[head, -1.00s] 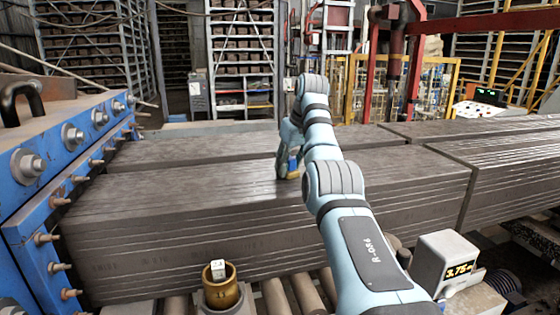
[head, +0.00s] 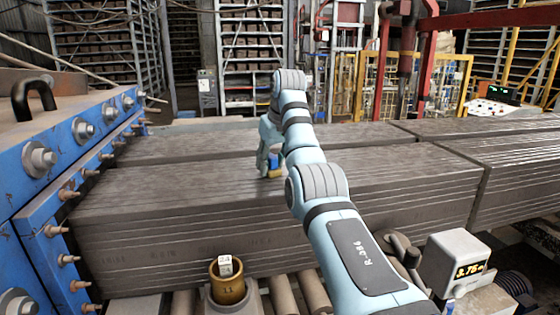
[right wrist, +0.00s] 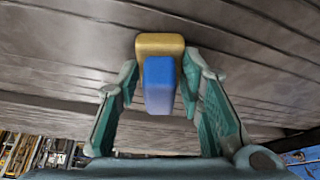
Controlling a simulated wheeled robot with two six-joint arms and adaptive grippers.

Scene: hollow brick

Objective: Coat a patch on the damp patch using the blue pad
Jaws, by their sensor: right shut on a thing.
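My right gripper (head: 268,160) is over the near dark grey clay column (head: 150,190), low above or at its top face. It is shut on the blue pad (head: 276,161). In the right wrist view the pad is a blue block (right wrist: 158,85) between the two green fingers, with a tan-yellow piece (right wrist: 160,42) at its far end, facing the clay. I cannot tell whether that end touches the clay. No damp patch stands out clearly on the streaked clay surface; the arm and pad may hide it. My left gripper is not in view.
A blue bolted machine frame (head: 60,150) stands at the left end of the clay. A brass cup (head: 227,285) with a white cube is in front, above rollers. A grey display box (head: 455,262) stands at the front right. More clay columns lie behind and right.

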